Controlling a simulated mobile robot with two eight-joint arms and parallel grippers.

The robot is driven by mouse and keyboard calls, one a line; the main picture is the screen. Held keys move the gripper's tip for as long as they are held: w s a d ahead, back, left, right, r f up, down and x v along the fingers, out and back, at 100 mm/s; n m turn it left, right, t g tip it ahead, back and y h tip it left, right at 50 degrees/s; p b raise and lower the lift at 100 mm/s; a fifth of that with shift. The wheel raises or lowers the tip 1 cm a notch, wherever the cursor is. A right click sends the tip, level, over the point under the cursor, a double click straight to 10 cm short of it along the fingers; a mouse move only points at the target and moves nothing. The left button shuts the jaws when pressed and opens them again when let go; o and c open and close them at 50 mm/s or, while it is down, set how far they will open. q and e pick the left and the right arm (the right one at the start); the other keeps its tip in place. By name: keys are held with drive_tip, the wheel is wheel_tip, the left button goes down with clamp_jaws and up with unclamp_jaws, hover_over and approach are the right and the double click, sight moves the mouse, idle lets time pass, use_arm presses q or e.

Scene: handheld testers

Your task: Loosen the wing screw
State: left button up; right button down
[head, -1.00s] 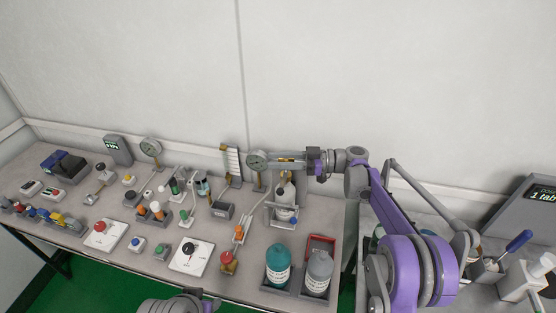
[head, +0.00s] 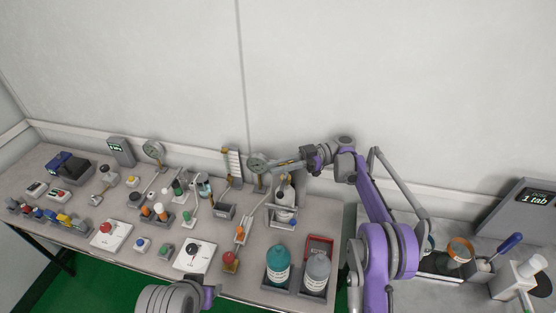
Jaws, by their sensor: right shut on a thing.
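My right gripper (head: 284,165) reaches in from the right and is shut on a small part beside the round dial gauge (head: 257,161) at the back of the bench. The part is mostly hidden by the fingers. I take it for the wing screw, but it is too small to make out clearly. The gauge stands on a short brass-coloured post.
A framed stand with a bottle (head: 285,198) is just below my right gripper. A teal bottle (head: 278,262) and a grey bottle (head: 317,270) stand in front. A ruled upright plate (head: 233,164) is left of the gauge. Several switches and buttons crowd the bench's left side.

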drive_tip(key=shift+g, duration=0.3)
drive_tip(key=c, duration=1)
unclamp_jaws()
wheel_tip(320, 180, up, 10)
drive_tip(key=shift+p, duration=0.35)
